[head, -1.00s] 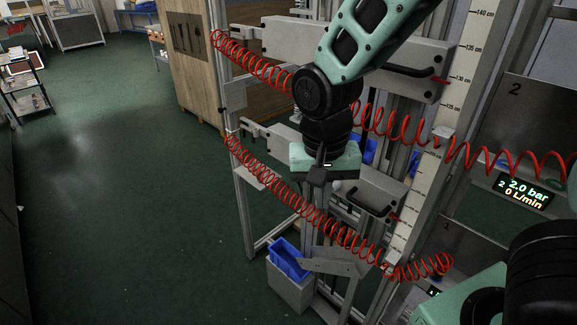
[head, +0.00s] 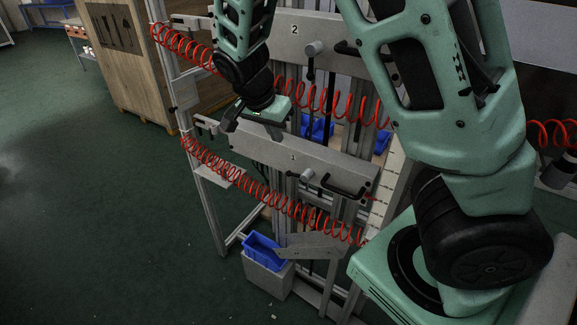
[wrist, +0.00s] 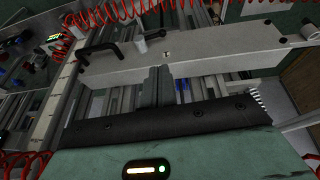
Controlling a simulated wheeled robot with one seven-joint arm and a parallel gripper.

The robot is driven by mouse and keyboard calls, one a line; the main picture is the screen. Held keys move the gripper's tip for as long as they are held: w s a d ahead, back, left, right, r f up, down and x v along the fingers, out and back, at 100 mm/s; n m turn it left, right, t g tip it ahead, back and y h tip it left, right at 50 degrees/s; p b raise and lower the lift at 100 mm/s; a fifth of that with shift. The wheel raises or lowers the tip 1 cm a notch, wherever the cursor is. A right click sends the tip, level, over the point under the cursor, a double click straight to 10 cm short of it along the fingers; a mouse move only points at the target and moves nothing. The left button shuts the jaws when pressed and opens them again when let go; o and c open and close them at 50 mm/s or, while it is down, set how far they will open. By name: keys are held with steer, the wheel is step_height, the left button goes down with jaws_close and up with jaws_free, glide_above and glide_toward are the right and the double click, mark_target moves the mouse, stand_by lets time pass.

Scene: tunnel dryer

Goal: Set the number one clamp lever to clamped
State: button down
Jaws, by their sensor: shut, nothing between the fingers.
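The number one beam (head: 250,147) is a pale grey bar marked "1", and it also crosses the wrist view (wrist: 215,55). On its front a short grey round-ended lever (head: 308,174) stands out beside the black handle (head: 343,187); this looks like the clamp lever. The lever also shows in the wrist view (wrist: 141,45), near the black handle (wrist: 97,47). I cannot tell its setting. My gripper (head: 276,132) is shut and empty by the upper edge of the beam, left of the lever. Its fingers (wrist: 155,86) show apart from the lever in the wrist view.
The number two beam (head: 275,30) with its own lever (head: 313,48) and black handle (head: 346,48) is above. Red coiled hoses (head: 235,180) hang across the frame. A blue bin (head: 262,250) stands low in front. Open floor (head: 90,220) lies to the left.

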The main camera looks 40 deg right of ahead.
mark_target(291, 174)
steer(key=p+x, duration=0.1)
steer(key=x, duration=0.8)
steer(key=s+p+x, duration=0.1)
steer(key=x, duration=0.3)
steer(key=shift+w+a+f+p, duration=0.15)
steer(key=shift+f+p, duration=0.15)
steer(key=shift+f, duration=0.15)
steer(key=shift+w+a+f+g, duration=0.15)
steer(key=shift+f+g, duration=0.15)
steer(key=shift+g, duration=0.4)
steer(key=shift+w+f+n+g+h, duration=0.2)
steer(key=shift+f+n+g+h, duration=0.3)
steer(key=shift+g, duration=0.5)
steer(key=f+g+h+b, duration=0.1)
steer(key=g+b, duration=0.1)
steer(key=b, duration=0.1)
steer(key=f+n+g+h+b, duration=0.1)
steer(key=f+g+b, duration=0.1)
steer(key=g+b, duration=0.1)
steer(key=s+f+n+g+h+b, duration=0.1)
steer(key=g+h+b, duration=0.1)
steer(key=g+b, duration=0.1)
steer(key=shift+f, duration=0.35)
steer(key=shift+s+d+f+b, duration=0.15)
steer(key=shift+d+b, duration=0.1)
steer(key=shift+b, duration=0.3)
